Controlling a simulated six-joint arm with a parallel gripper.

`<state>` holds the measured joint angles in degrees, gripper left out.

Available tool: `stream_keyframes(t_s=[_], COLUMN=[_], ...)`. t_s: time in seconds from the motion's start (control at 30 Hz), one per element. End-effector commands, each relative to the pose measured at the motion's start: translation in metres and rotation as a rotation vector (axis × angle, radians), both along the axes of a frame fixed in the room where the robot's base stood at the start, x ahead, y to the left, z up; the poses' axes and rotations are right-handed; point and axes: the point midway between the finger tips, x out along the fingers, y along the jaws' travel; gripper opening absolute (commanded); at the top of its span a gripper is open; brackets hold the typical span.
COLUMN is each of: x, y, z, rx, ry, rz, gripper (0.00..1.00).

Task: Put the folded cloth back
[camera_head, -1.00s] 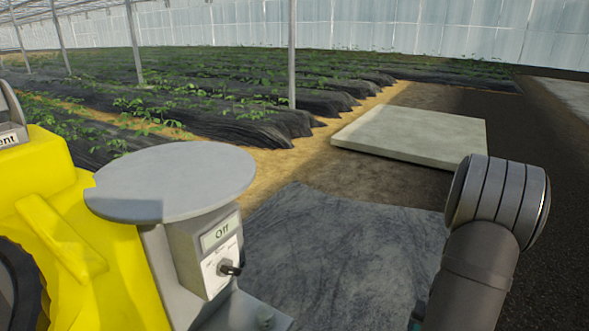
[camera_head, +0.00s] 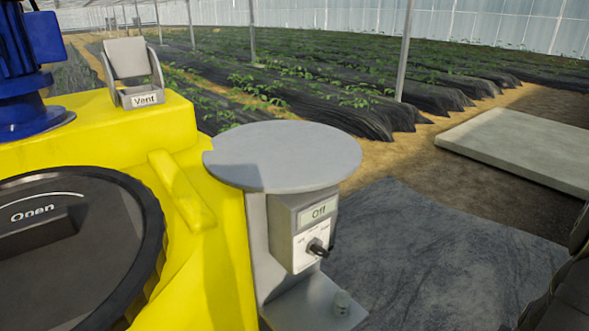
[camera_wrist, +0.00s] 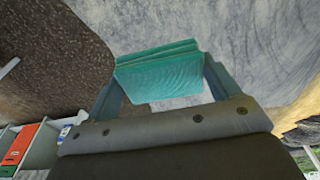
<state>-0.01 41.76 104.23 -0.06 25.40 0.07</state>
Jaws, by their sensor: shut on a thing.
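My gripper (camera_wrist: 160,85) shows in the wrist view, its two fingers on either side of a folded teal cloth (camera_wrist: 160,76). It is shut on the cloth, which is held off the ground with its layers stacked. The gripper and cloth are not in the head view; only a dark part of my arm shows at the right edge there. The place where the cloth belongs cannot be told from these frames.
A round grey plate (camera_head: 283,157) tops a stand with a switch box (camera_head: 310,235) reading "Off". A yellow tank (camera_head: 205,270) has a black lid (camera_head: 75,245) marked "Open". A "Vent" holder (camera_head: 138,80) stands behind. A pale slab (camera_head: 525,150) lies right. Shelving with an orange item (camera_wrist: 20,143) shows lower left.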

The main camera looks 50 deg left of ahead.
Motion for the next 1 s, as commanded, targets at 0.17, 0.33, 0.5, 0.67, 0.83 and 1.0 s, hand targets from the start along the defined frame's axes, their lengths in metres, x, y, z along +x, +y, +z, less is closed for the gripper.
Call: stream_keyframes(t_s=[0.17, 0.33, 0.5, 0.67, 0.83, 1.0], x=[0.0, -0.003, -0.015, -0.038, -0.07, -0.108], y=[0.0, 0.015, 0.064, 0.121, 0.177, 0.225], z=[0.0, 0.002, 0.007, 0.014, 0.02, 0.026], rx=[0.0, 0.0, 0.0, 0.0, 0.0, 0.0], ry=[0.0, 0.0, 0.0, 0.001, 0.001, 0.001], rz=[0.0, 0.042, 0.179, 0.356, 0.541, 0.728], gripper=[0.6, 0.6, 0.6, 0.6, 0.6, 0.6])
